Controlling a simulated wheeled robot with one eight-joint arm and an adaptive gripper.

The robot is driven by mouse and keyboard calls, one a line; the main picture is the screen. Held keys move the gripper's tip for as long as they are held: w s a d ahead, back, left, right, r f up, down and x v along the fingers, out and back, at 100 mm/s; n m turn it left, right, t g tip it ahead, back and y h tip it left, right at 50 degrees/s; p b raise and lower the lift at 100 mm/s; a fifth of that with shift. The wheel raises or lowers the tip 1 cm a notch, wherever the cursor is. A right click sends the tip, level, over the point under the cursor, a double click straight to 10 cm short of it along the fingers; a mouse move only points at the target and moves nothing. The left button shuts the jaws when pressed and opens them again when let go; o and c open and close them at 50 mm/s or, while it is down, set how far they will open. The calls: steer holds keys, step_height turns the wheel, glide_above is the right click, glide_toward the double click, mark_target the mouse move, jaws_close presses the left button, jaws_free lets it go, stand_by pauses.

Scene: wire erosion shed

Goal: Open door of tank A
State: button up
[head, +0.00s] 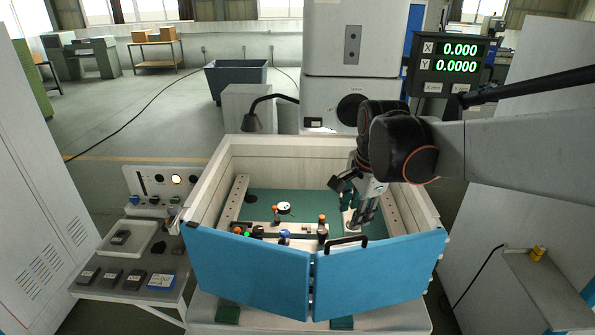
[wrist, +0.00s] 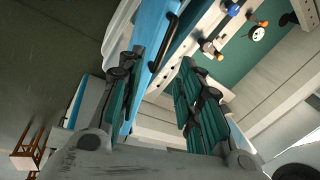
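The tank (head: 270,148) is an open-topped pale box with a green floor. Two blue door panels form its front: the left panel (head: 250,272) and the right panel (head: 380,275). They meet at an outward angle with a narrow dark gap between. A black bar handle (head: 346,243) is on the right panel's top edge, near the gap; a dark handle also shows in the wrist view (wrist: 165,42). My gripper (head: 358,215) points down over the tank, just behind that handle. In the wrist view its fingers (wrist: 158,98) are wide apart and empty, with blue door behind between them. No tank label is readable.
Fixtures with orange knobs (head: 283,208) stand inside the tank. A side shelf (head: 130,285) with small dark blocks and a tray is at left. A lamp (head: 252,122) rises behind the tank. A cabinet (head: 530,200) stands close at right.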

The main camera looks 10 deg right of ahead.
steer(key=w+r+m+p, duration=0.1)
steer(key=w, duration=0.1)
glide_toward(346, 240)
steer(key=shift+m, duration=0.3)
steer(key=x, duration=0.8)
steer(key=shift+w, duration=0.25)
jaws_close()
